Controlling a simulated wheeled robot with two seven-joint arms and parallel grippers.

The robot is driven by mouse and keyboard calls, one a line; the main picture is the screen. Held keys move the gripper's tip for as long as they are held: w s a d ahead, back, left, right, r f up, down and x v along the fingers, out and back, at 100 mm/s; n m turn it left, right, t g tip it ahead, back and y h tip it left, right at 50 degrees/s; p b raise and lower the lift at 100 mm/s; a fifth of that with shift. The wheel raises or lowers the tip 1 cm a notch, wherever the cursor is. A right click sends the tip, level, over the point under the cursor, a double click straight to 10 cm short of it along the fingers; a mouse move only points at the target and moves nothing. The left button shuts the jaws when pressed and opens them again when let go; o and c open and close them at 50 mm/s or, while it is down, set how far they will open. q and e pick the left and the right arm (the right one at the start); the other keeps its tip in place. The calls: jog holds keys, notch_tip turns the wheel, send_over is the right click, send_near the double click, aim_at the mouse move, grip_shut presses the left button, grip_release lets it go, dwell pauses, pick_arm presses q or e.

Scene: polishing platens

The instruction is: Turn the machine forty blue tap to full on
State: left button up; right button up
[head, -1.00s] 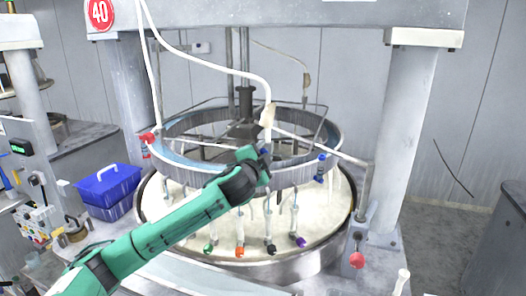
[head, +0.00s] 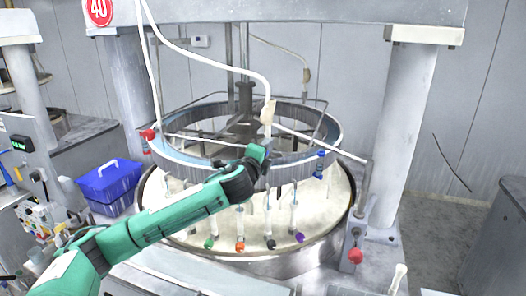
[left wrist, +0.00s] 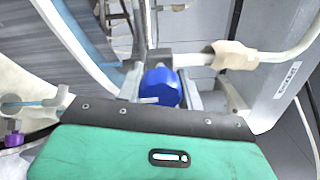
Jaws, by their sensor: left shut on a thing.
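The machine's red sign reading 40 (head: 99,11) is at the top left of the head view. My left gripper (head: 258,156) reaches over the basin to the front of the raised ring (head: 180,157). In the left wrist view, a round blue tap (left wrist: 160,87) sits between the two fingers of my left gripper (left wrist: 163,92), which is shut on it. The tap is beside a pipe and a taped hose joint (left wrist: 234,55). In the head view my wrist hides the held tap. My right gripper is not in view.
Green (head: 208,244), orange (head: 240,246), black (head: 270,244) and purple (head: 299,237) taps hang along the basin's front. Blue fittings (head: 320,164) sit at the ring's right. A red knob (head: 355,256) is right of the basin. A blue crate (head: 110,186) stands at left.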

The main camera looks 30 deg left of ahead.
pick_arm(q)
jog(key=shift+r, duration=0.1)
dwell(0.5)
jog(key=o, duration=1)
jog(key=shift+w, duration=0.1)
jog(key=shift+s+d+f+b, duration=0.1)
jog(key=shift+s+f+b, duration=0.15)
jog(key=shift+s+b, duration=0.35)
jog(key=b+v, duration=0.5)
jog(key=v, duration=0.7)
jog(key=shift+s+b, duration=0.3)
jog(key=shift+s, duration=0.05)
